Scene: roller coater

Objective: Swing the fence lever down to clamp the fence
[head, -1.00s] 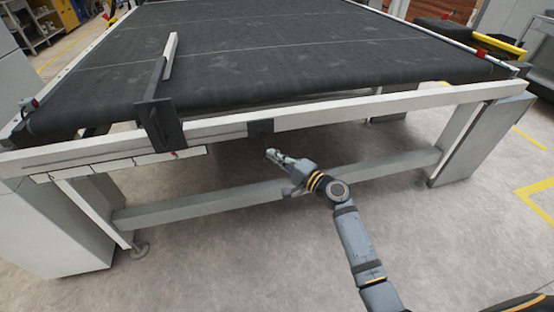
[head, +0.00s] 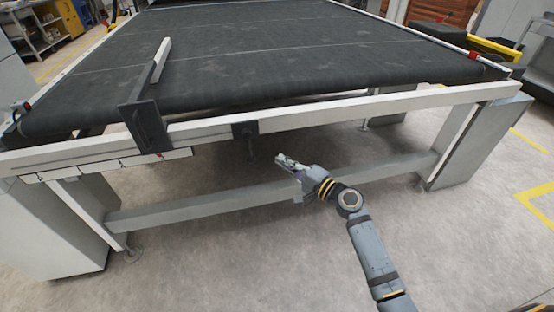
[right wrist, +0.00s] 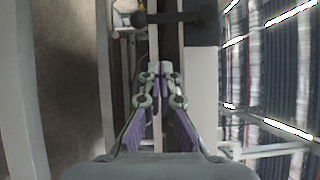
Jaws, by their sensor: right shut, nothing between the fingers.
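The fence is a dark upright plate (head: 146,126) with a pale bar reaching back over the belt. A dark block (head: 245,129) sits on the pale front rail to its right; the right wrist view shows a dark block (right wrist: 202,22) as well. From that block a dark lever with a round knob (right wrist: 140,19) sticks out toward the floor side. In the head view it is a faint dark shape (head: 251,150) under the block. My right gripper (head: 280,160) is shut and empty, right of and below the block, apart from the lever. Its fingertips (right wrist: 160,68) meet. My left gripper is not in view.
The wide black belt (head: 300,50) lies behind the front rail (head: 350,108). A grey crossbar (head: 200,207) runs between the legs below my right gripper. The floor in front is clear. A small red tip shows near the fence plate's foot.

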